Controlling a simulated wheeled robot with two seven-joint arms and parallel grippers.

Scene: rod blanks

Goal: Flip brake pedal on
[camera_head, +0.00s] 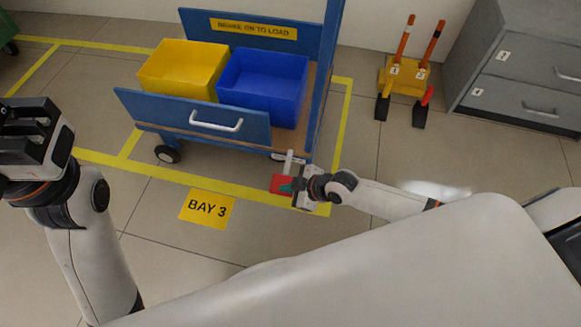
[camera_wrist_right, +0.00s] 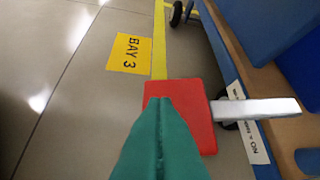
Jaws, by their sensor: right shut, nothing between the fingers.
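The brake pedal (camera_head: 281,184) is a red plate at the lower right corner of the blue cart, beside a pale metal bar (camera_head: 289,163). In the right wrist view the red pedal (camera_wrist_right: 196,100) lies just beyond my fingertips, with the pale bar (camera_wrist_right: 258,108) on its right. My right gripper (camera_head: 287,188) has teal fingers pressed together and empty. Its tips (camera_wrist_right: 158,102) overlap the pedal in view; I cannot tell whether they touch it. My left gripper (camera_head: 32,128) is raised at the left edge, away from the cart; its finger gap is unclear.
The blue cart (camera_head: 190,113) carries a yellow bin (camera_head: 165,82) and a blue bin (camera_head: 243,98) under a "BRAKE ON TO LOAD" sign (camera_head: 253,30). A BAY 3 sign (camera_head: 207,209) lies on clear floor. A yellow stand (camera_head: 405,78) and grey cabinet (camera_head: 520,65) are at right.

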